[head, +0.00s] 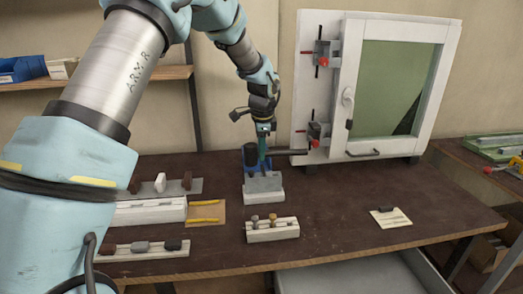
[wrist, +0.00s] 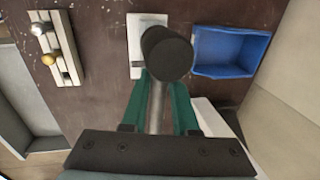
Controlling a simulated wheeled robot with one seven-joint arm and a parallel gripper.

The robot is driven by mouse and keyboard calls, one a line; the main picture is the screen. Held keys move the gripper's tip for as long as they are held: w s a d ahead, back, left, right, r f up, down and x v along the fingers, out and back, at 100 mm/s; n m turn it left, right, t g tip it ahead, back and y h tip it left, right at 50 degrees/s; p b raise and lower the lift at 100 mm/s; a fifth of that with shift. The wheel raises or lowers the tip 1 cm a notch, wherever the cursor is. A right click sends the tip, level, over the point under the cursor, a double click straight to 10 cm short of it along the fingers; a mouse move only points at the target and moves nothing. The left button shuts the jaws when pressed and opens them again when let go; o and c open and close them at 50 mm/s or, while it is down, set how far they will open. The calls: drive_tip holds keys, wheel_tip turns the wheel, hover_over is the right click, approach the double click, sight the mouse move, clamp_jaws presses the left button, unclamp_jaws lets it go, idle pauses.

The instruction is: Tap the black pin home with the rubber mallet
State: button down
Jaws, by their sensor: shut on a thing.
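The rubber mallet has a black cylindrical head (head: 250,155) and a grey handle, and hangs above the bench. In the wrist view its black head (wrist: 167,53) and grey handle (wrist: 156,105) show between the green fingers. My gripper (head: 263,150) is shut on the handle. The head is over or beside a grey block on a white base (head: 264,187). In the wrist view the head partly covers this white base (wrist: 134,50). I cannot make out the black pin; it may be hidden by the mallet head. Contact between mallet and block cannot be told.
A blue bin (wrist: 224,50) is behind the block. A white block with two knobs (head: 272,230) stands in front. A white framed window (head: 367,90) with red-handled clamps stands behind, to the right. Rails with small parts (head: 150,212) lie left. The bench's right front is mostly clear around a small card (head: 391,218).

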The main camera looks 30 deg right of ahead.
drive_tip(key=shift+f+b, duration=0.75)
drive_tip(key=shift+f, duration=0.65)
drive_tip(key=shift+f, duration=0.25)
drive_tip(key=shift+r+p, duration=1.4)
drive_tip(key=shift+r, duration=0.7)
drive_tip(key=shift+s+f, duration=0.1)
